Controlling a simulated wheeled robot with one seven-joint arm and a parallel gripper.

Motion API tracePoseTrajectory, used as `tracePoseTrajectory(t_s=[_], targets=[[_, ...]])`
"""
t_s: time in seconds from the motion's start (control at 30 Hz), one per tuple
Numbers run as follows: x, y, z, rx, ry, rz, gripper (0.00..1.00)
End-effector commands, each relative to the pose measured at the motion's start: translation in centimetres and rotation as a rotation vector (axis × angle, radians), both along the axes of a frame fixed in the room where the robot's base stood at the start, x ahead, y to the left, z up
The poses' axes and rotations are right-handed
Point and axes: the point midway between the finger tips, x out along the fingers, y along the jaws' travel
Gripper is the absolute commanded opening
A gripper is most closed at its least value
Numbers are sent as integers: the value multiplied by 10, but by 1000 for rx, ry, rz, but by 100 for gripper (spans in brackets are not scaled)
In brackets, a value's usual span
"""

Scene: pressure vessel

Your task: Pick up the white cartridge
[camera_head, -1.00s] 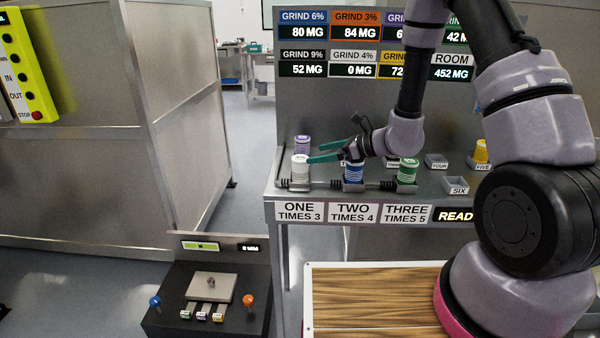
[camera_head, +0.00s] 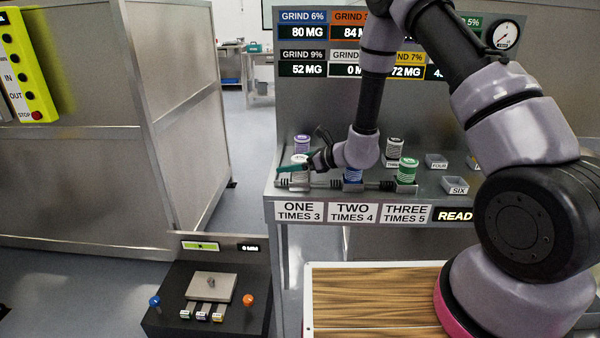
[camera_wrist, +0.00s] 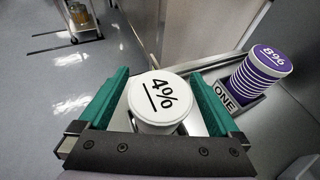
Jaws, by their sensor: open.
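The white cartridge (camera_wrist: 158,98), marked 4% on its top, stands upright between the two green fingers of my gripper (camera_wrist: 160,102) in the wrist view. A small gap seems to show beside it, and the fingers are open. In the head view the white cartridge (camera_head: 300,170) stands at the left end of the bench, over the label ONE. My gripper (camera_head: 294,168) reaches it from the right, with its green fingers around the cartridge's upper part and hiding some of it.
A purple cartridge (camera_wrist: 262,66) marked 8% stands close by in a holder labelled ONE. A blue cartridge (camera_head: 352,174), a green cartridge (camera_head: 407,170) and a dark-and-white cartridge (camera_head: 395,148) stand to the right. Empty holders (camera_head: 455,185) lie further right.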

Motion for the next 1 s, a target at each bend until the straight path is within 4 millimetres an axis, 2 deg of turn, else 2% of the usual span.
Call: tracePoseTrajectory(t_s=[0.2, 0.27, 0.3, 0.47, 0.5, 0.77, 1.0], targets=[[1, 2, -1, 0, 1, 0, 98], [1, 2, -1, 0, 1, 0, 79], [1, 2, -1, 0, 1, 0, 64], [1, 2, -1, 0, 1, 0, 3], [1, 2, -1, 0, 0, 0, 0], [1, 2, 1, 1, 0, 0, 0], [2, 2, 22, 2, -3, 0, 0]])
